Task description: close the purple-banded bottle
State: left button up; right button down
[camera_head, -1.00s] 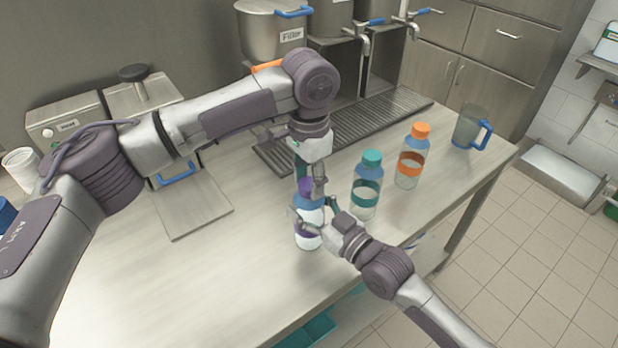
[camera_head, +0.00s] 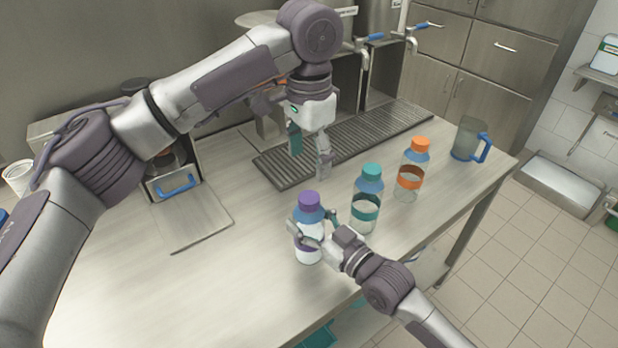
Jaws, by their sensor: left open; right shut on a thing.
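The purple-banded bottle (camera_head: 309,250) stands upright on the counter, with white contents and a blue upper part. The purple cap (camera_head: 309,201) sits on its top; I cannot tell how tight it is. My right gripper (camera_head: 315,231) is shut around the bottle's body from the right and hides part of the purple band. My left gripper (camera_head: 310,158) is open and empty, pointing down, above and behind the cap and apart from it.
A teal-capped bottle (camera_head: 367,201) and an orange-capped bottle (camera_head: 411,172) stand to the right. A grey jug (camera_head: 467,138) with a blue handle is near the counter's right end. A drip grate (camera_head: 380,132) lies behind, under the taps. The counter's front left (camera_head: 190,290) is clear.

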pick_arm(q)
jog(key=shift+r, duration=1.55)
pick_arm(e)
jog(key=shift+c, duration=0.3)
grip_release()
jog(key=v, duration=1.2)
pick_arm(q)
jog(key=shift+f, duration=0.1)
pick_arm(e)
jog(key=shift+d, duration=0.1)
